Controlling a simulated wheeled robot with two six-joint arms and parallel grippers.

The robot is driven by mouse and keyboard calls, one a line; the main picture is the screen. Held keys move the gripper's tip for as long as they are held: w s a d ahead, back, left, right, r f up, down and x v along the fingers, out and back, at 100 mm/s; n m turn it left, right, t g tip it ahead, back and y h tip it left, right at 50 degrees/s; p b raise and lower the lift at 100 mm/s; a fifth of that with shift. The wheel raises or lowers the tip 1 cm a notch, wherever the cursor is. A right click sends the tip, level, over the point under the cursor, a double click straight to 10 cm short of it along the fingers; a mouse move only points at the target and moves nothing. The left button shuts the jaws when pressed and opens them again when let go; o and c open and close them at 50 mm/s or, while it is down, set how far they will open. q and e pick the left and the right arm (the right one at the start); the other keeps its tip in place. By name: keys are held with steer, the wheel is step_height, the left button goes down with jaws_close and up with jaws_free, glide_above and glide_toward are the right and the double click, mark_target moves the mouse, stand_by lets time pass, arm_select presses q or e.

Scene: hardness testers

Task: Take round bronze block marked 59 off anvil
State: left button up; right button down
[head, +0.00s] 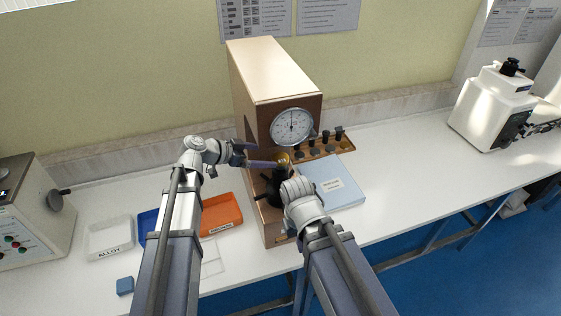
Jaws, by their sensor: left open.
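The hardness tester (276,85) is a tall tan and brown cabinet with a round dial (291,127) on its front. A small round bronze block (283,158) shows below the dial, at the top of the dark anvil post. Its marking is too small to read. My left gripper (265,156) is open just left of the block, its fingers pointing toward it. I cannot tell whether a finger touches the block. My right wrist (298,188) is in front of the tester, and its fingers are hidden. It hides part of the post and the base.
An orange tray (222,211), a blue tray (147,223) and a white tray marked ALLOY (108,238) lie left of the tester. A blue cube (125,286) is near the front edge. Right are a wooden rack (321,147) and a light-blue labelled case (345,190).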

mark_target(280, 157)
arm_select(q)
steer(key=shift+b+x, duration=1.35)
steer(key=shift+x, duration=1.3)
steer(key=shift+s, duration=0.15)
jaws_close()
